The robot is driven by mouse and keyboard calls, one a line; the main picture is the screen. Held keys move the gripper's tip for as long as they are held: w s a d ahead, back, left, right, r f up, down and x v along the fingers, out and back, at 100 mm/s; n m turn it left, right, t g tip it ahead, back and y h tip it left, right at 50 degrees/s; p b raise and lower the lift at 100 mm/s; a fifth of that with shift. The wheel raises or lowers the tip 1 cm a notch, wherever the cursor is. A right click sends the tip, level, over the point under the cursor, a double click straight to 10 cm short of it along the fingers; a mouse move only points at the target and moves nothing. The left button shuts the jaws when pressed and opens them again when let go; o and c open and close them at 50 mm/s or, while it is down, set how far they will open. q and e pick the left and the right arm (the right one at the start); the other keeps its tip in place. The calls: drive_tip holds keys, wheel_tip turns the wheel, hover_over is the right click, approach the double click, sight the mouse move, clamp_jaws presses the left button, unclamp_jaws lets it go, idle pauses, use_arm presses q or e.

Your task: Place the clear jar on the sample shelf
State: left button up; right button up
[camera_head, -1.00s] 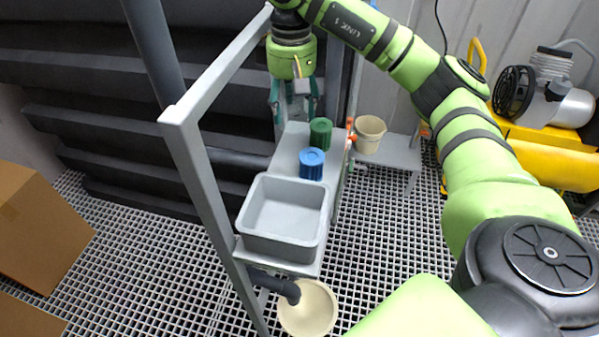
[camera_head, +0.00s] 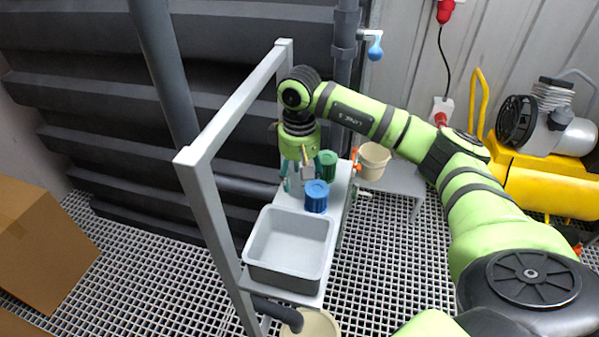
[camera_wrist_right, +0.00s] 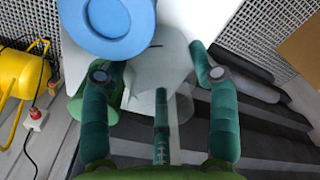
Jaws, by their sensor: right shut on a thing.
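My right gripper (camera_head: 300,186) points down at the far part of the grey shelf (camera_head: 342,192), left of the blue-lidded jar (camera_head: 316,196) and green-lidded jar (camera_head: 327,164). In the right wrist view its green fingers (camera_wrist_right: 160,92) are shut on the clear jar (camera_wrist_right: 160,58), a see-through greyish shape between them. The blue lid (camera_wrist_right: 108,22) is close by at upper left there. In the head view the clear jar is mostly hidden by the gripper. Whether its base touches the shelf I cannot tell. My left gripper is not in view.
A grey tub (camera_head: 290,245) fills the near end of the shelf. A grey frame post (camera_head: 215,235) and top bar (camera_head: 240,95) stand on the left. A beige bucket (camera_head: 373,160) sits on a side shelf (camera_head: 403,180) at right. A pale bucket (camera_head: 318,325) is below.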

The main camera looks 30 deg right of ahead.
drive_tip(key=shift+f, duration=0.1)
drive_tip(key=shift+f+b, duration=0.1)
drive_tip(key=shift+b, duration=0.2)
drive_tip(key=o, duration=1.3)
drive_tip(key=shift+c, duration=0.2)
